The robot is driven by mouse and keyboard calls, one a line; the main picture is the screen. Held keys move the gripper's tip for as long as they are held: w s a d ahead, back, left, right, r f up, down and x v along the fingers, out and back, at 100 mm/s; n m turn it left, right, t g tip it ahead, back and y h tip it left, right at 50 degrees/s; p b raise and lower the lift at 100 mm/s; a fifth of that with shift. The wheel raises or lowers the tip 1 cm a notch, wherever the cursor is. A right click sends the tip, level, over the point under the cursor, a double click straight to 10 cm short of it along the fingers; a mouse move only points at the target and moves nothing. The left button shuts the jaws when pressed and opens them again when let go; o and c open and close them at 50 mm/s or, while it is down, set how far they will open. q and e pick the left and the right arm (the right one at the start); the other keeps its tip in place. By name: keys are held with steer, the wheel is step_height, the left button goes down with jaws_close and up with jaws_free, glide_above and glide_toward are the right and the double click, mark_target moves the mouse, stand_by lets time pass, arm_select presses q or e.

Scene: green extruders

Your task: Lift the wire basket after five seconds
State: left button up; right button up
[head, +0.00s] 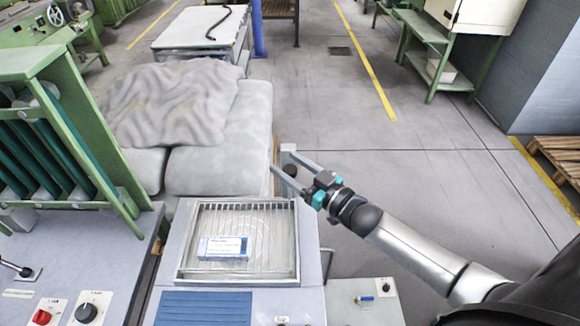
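The wire basket (272,262) is a shallow metal frame with thin parallel wires. It sits flat on a light grey machine top at the lower centre. A small blue and white box (222,248) lies in its middle. My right gripper (278,164) comes in from the right, beyond the basket's far right corner and apart from it. Its two fingers are spread and point to the upper left. A dark round knob shows between or behind the fingers; I cannot tell if they touch it. My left gripper is out of view.
A green rack (70,150) stands close on the left. Grey padded blocks with a crumpled cloth (175,100) lie behind the basket. A control panel with a red button (42,317) and black knobs is at the lower left. Open floor (440,190) lies to the right.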

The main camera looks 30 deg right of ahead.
steer(key=shift+o, duration=0.4)
steer(key=shift+f, duration=0.15)
steer(key=shift+s, duration=0.1)
steer(key=shift+s, duration=0.15)
steer(key=v, duration=1.4)
steer(key=shift+s+d, duration=0.2)
steer(key=shift+s, duration=0.15)
